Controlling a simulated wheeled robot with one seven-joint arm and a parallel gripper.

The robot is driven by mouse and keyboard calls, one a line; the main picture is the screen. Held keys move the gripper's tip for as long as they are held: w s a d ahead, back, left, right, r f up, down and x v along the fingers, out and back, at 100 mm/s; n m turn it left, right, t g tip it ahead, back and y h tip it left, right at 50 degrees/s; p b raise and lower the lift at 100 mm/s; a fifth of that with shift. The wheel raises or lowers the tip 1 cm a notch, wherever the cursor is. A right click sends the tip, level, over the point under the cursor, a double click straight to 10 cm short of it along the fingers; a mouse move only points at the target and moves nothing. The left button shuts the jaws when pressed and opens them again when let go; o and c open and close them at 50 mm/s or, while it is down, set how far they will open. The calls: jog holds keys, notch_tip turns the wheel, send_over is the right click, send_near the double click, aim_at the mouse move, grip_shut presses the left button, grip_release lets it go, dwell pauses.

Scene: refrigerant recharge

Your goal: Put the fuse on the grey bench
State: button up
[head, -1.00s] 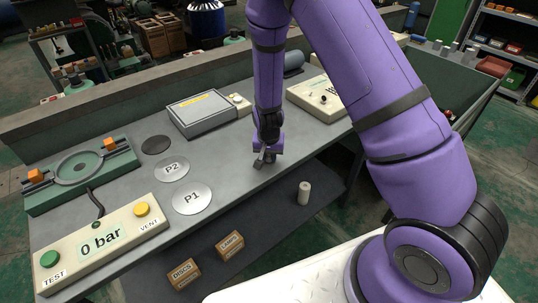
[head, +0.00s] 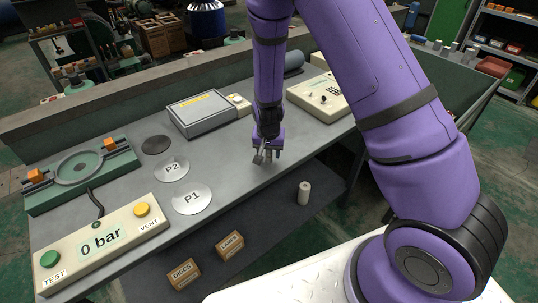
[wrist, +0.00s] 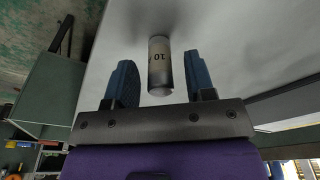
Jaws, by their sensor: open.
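The fuse (wrist: 159,65), a pale cylinder marked 10 with grey ends, shows in the wrist view between my two blue fingers. Gaps show on both sides of it, so the fingers are apart from it. Its far end seems to meet the grey bench top, with a dark shadow there; it looks upright. My gripper (head: 266,157) is open over the front edge area of the grey bench (head: 225,160), right of the P1 disc. In the head view the fuse is hard to tell from the fingers.
Discs P1 (head: 192,198) and P2 (head: 172,169) lie to the left. A grey box (head: 203,112) and a cream panel (head: 318,98) stand behind.

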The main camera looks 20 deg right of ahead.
jog(key=s+d+r+n+t+y, duration=0.1)
jog(key=s+r, duration=0.3)
jog(key=r, duration=0.6)
jog(key=s+d+r+n, duration=0.1)
jog(key=s+r, duration=0.3)
jog(key=r, duration=0.7)
jog(key=s+d+r+n+t+y, duration=0.1)
jog(key=s+r, duration=0.2)
jog(key=r, duration=0.7)
jog(key=s+d+r+n, duration=0.1)
jog(key=s+d+r, duration=0.1)
jog(key=s+r, duration=0.3)
jog(key=s+d+r+n+t+h, duration=0.1)
jog(key=s+r, duration=0.4)
jog(key=s, duration=0.8)
jog(key=shift+s+d+r+t, duration=0.2)
jog(key=shift+d+t, duration=0.1)
jog(key=shift+d, duration=0.2)
